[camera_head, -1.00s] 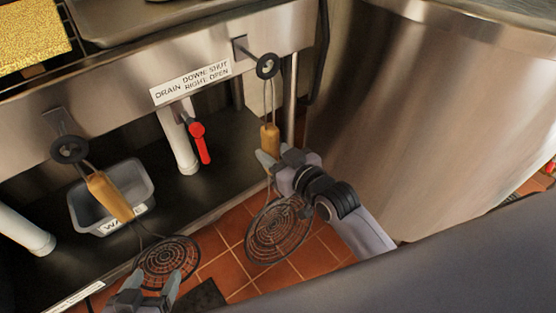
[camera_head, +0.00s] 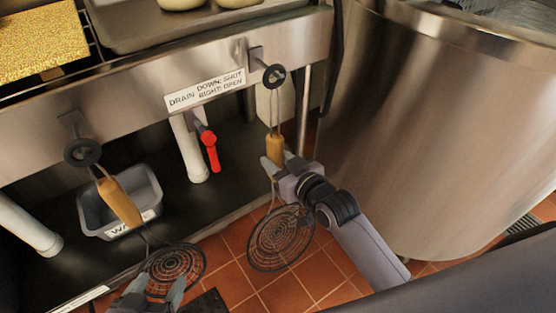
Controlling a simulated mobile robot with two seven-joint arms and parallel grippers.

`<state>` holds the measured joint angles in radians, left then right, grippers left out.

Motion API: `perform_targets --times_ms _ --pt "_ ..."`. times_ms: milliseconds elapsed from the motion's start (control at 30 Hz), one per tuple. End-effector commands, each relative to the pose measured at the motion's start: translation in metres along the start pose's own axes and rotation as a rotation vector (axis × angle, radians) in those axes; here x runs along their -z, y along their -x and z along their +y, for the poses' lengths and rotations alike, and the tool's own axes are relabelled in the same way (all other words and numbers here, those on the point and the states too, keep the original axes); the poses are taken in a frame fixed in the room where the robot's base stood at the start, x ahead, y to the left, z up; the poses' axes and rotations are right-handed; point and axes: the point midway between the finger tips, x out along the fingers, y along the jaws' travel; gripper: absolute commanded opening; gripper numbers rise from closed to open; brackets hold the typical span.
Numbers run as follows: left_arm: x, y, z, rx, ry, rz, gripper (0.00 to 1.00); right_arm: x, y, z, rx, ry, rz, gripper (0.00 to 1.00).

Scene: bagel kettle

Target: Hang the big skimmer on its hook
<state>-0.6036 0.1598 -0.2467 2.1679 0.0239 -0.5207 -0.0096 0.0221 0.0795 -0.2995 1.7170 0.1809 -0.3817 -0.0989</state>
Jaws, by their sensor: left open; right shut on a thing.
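A skimmer with a wooden handle (camera_head: 274,149) and round dark wire basket (camera_head: 280,238) hangs upright below the right hook with its black ring (camera_head: 273,76). Its wire loop reaches up to that ring; I cannot tell whether it is over the hook. My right gripper (camera_head: 276,160) is shut on this skimmer at the lower end of its handle. A second skimmer (camera_head: 119,202) hangs tilted below the left hook (camera_head: 82,152). Its basket (camera_head: 175,268) looks slightly smaller. My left gripper (camera_head: 158,287) is open at this basket's lower edge, partly cut off by the frame.
A red drain lever (camera_head: 210,151) and white pipe (camera_head: 189,150) stand between the hooks, under a drain label (camera_head: 206,89). A grey tub (camera_head: 90,212) sits on the lower shelf behind the left skimmer. A large steel kettle (camera_head: 440,130) fills the right side.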

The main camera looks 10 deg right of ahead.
Motion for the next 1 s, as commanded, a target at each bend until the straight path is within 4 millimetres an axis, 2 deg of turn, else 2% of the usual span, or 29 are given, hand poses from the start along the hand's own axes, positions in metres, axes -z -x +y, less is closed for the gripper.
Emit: perform_targets --times_ms 200,233,300,667,867,1000 --pt "0.0 0.0 0.0 0.001 0.002 0.0 0.7 0.003 0.0 0.0 -0.001 0.001 0.007 0.0" --pt "0.0 0.0 0.0 0.001 0.002 0.0 0.7 0.003 0.0 0.0 -0.001 0.001 0.007 0.43" --pt "0.001 0.0 0.0 0.001 0.004 0.001 0.7 0.003 0.0 0.0 -0.001 0.001 0.006 0.66" --pt "0.002 0.001 0.001 0.002 0.012 0.001 0.7 -0.001 0.003 0.0 0.0 0.0 -0.004 0.66" --pt "0.007 0.005 -0.001 0.006 0.018 -0.001 0.7 0.001 0.027 0.0 0.0 0.0 -0.002 0.66" --pt "0.001 0.006 -0.005 0.015 0.026 -0.022 0.7 0.002 0.047 0.0 -0.001 0.001 0.0 0.66"
